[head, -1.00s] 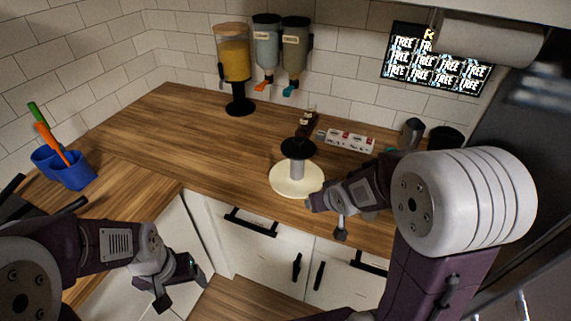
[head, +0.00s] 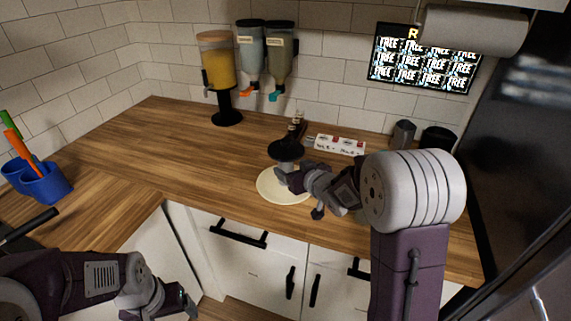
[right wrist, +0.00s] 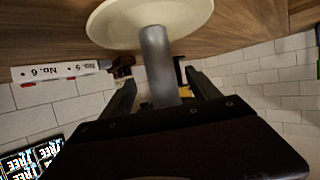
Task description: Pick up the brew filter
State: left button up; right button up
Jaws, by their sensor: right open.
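The thing I take for the brew filter has a black round top (head: 286,151) and a grey stem (right wrist: 158,65), above a cream disc (head: 270,188) on the wooden counter. The disc also shows in the right wrist view (right wrist: 110,22), upside down. My right gripper (head: 285,177) is open at the stem, coming in from the right. In the right wrist view the stem shows between its fingers (right wrist: 160,92); I cannot tell whether they touch it. My left gripper (head: 185,303) is low at the left, in front of the cabinets, its jaws unclear.
A dark bottle (head: 296,125) and a white labelled strip (head: 340,145) stand behind the disc. A grey cup (head: 404,133) and black cup (head: 437,138) are at the right. A yellow-filled dispenser (head: 217,65) stands at the back. The counter left of the disc is clear.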

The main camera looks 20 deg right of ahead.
aim_at(291, 154)
jog(key=x, duration=0.4)
jog(key=shift+w+a, duration=0.1)
jog(key=shift+w+f, duration=0.15)
jog(key=shift+w, duration=0.2)
jog(key=shift+s, duration=0.1)
jog(key=c, duration=1.5)
jog(key=shift+c, duration=0.2)
notch_tip(291, 154, up, 5)
jog(key=shift+r+p, duration=0.1)
jog(key=shift+p, duration=0.75)
jog(key=s+d+r+p, duration=0.4)
jog(key=s+d+r, duration=0.2)
jog(key=d, duration=0.4)
